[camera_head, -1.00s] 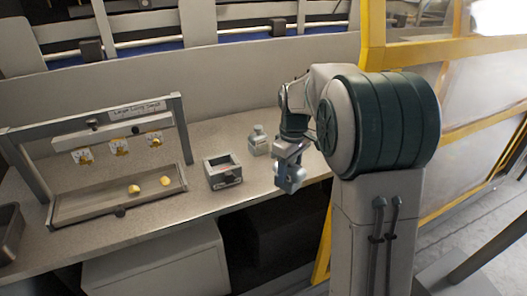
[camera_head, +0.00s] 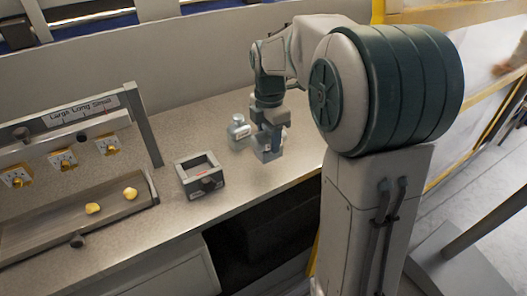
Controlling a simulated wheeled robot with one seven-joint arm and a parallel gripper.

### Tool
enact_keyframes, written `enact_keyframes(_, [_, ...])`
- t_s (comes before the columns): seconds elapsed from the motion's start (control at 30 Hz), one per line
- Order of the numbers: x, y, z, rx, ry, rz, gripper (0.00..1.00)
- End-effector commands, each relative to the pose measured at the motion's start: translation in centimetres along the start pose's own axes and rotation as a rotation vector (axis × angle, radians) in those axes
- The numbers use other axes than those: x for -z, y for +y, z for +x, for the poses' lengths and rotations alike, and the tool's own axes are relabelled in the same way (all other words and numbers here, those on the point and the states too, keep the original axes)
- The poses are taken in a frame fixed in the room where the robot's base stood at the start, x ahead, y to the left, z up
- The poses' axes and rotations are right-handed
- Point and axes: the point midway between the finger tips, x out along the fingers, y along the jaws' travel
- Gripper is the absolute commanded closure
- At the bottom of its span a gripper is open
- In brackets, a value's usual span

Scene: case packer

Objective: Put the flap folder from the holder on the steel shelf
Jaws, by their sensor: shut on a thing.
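My gripper (camera_head: 268,148) is over the front part of the steel shelf (camera_head: 245,186), right of the holder. It is shut on a small grey-blue piece that I take for the flap folder (camera_head: 268,155); its outline is hard to tell from the fingers. The holder (camera_head: 187,188) is a dark grey square box with an open top, standing on the shelf. No piece stands up out of it. I cannot tell whether the held piece touches the shelf.
A grey bottle (camera_head: 239,133) stands just left of and behind my gripper. At left is a frame with a sign, yellow-marked knobs and a tray (camera_head: 110,216) holding two yellow pieces. The yellow-framed guard (camera_head: 440,16) is at right. The shelf's front edge is close.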

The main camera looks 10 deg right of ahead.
Motion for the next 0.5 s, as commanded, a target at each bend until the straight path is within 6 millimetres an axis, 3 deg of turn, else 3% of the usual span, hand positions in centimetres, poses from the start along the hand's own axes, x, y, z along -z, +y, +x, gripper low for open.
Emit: enact_keyframes(0.5, [-0.2,0.0,5.7,-0.002,-0.001,0.006,0.94])
